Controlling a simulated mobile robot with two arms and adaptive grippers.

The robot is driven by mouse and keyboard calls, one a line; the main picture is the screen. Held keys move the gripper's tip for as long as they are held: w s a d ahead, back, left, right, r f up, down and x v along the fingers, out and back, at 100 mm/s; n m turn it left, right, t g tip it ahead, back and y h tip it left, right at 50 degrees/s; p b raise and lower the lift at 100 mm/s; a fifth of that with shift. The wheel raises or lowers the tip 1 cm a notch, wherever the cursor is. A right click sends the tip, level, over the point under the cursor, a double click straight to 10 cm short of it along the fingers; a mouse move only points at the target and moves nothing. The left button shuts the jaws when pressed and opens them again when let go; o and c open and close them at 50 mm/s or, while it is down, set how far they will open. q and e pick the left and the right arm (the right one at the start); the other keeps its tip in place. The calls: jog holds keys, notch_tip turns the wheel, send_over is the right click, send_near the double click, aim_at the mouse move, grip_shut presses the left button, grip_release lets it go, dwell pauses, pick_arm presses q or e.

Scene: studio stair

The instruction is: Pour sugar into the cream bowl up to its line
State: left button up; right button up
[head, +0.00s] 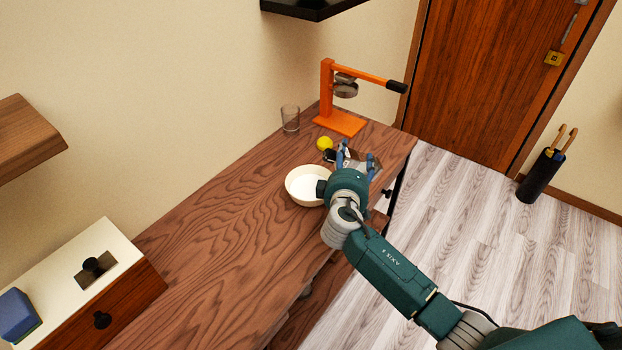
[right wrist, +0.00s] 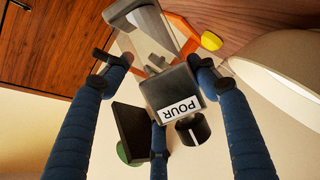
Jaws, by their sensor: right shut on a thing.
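The cream bowl (head: 297,190) stands on the wooden counter, and its pale inside shows no clear line or fill. It also shows at the right edge of the right wrist view (right wrist: 290,80). My right gripper (head: 357,160) is just right of and beyond the bowl, shut on a clear container. In the right wrist view the blue fingers (right wrist: 160,80) close around this container (right wrist: 150,38), which has a dark part with a white "POUR" label (right wrist: 179,108). I cannot tell how much sugar is inside. My left gripper is not in view.
An orange press (head: 328,95) stands at the counter's far end, with a yellow lemon (head: 324,143) and a clear glass (head: 290,118) nearby. A box with a cream top (head: 60,265) is at the lower left. The middle of the counter (head: 225,230) is clear.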

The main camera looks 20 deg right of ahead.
aim_at(354, 154)
jog(key=shift+a+f+m+y+b, duration=0.3)
jog(key=shift+m+y+b, duration=0.15)
jog(key=shift+m, duration=0.25)
jog(key=shift+a+r+m+y+p, duration=0.3)
jog(key=shift+r+m+p, duration=0.5)
jog(key=shift+p, duration=0.25)
notch_tip(354, 154, down, 2)
jog(key=shift+a+m+y+b, duration=0.15)
jog(key=shift+m+y+b, duration=0.2)
jog(key=shift+m+b, duration=0.15)
jog(key=shift+d+r+m+y+p, duration=0.35)
jog(key=shift+r+p, duration=0.25)
jog(key=shift+p, duration=0.35)
jog(key=shift+d+f+m+g+y, duration=0.2)
jog(key=shift+f+m+g, duration=0.25)
jog(key=shift+f, duration=0.3)
jog(key=shift+d+f+m+y, duration=0.2)
jog(key=shift+f+m+y, duration=0.1)
jog(key=shift+m, duration=0.2)
pick_arm(q)
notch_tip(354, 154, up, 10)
jog(key=p, duration=0.7)
pick_arm(e)
jog(key=r, duration=0.1)
jog(key=r+m+y, duration=0.1)
jog(key=r, duration=0.1)
jog(key=r+m, duration=0.1)
jog(key=r, duration=0.1)
jog(key=shift+d+y, duration=0.35)
